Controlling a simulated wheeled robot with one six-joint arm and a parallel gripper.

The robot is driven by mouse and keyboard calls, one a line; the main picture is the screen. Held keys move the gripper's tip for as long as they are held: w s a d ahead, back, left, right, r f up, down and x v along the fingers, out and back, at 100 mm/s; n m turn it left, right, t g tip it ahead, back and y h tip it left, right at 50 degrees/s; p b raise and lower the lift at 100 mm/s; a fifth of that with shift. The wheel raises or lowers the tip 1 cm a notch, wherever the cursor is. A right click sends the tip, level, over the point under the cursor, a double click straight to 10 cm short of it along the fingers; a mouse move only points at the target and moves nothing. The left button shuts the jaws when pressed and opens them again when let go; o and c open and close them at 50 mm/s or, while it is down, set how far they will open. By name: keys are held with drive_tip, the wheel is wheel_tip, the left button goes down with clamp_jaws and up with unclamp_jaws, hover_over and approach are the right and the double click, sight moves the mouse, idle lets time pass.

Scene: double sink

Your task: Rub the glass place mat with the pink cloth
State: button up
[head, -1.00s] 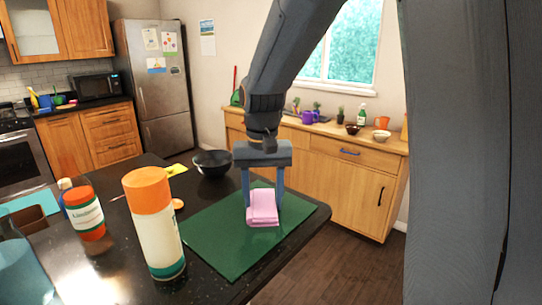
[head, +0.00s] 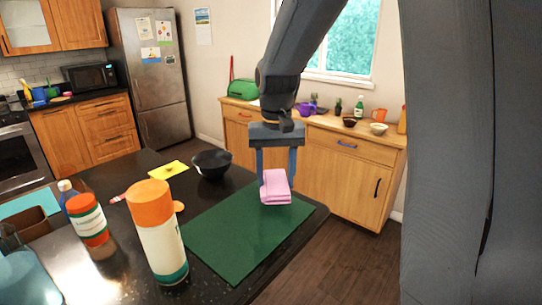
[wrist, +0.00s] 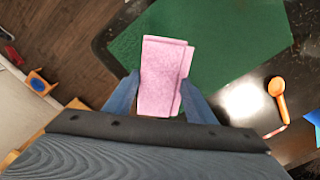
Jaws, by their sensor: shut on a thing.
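The pink cloth (head: 276,188) is folded and held between the fingers of my gripper (head: 277,178), over the far right part of the green place mat (head: 225,245). In the wrist view the pink cloth (wrist: 160,75) sits between both blue fingers of my gripper (wrist: 158,92), with the green mat (wrist: 235,45) beneath and beyond it. I cannot tell for sure whether the cloth touches the mat. The mat lies flat on the dark counter near its right edge.
A black bowl (head: 211,164) stands behind the mat. An orange-capped bottle (head: 157,232) stands at the mat's left, with an orange-lidded jar (head: 88,219) beyond. A yellow sponge-like piece (head: 168,170) lies farther back. An orange spoon (wrist: 277,92) lies beside the mat.

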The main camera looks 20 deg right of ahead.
drive_tip(key=shift+r+p, duration=1.35)
drive_tip(key=shift+r, duration=0.55)
drive_tip(key=shift+d+f, duration=0.1)
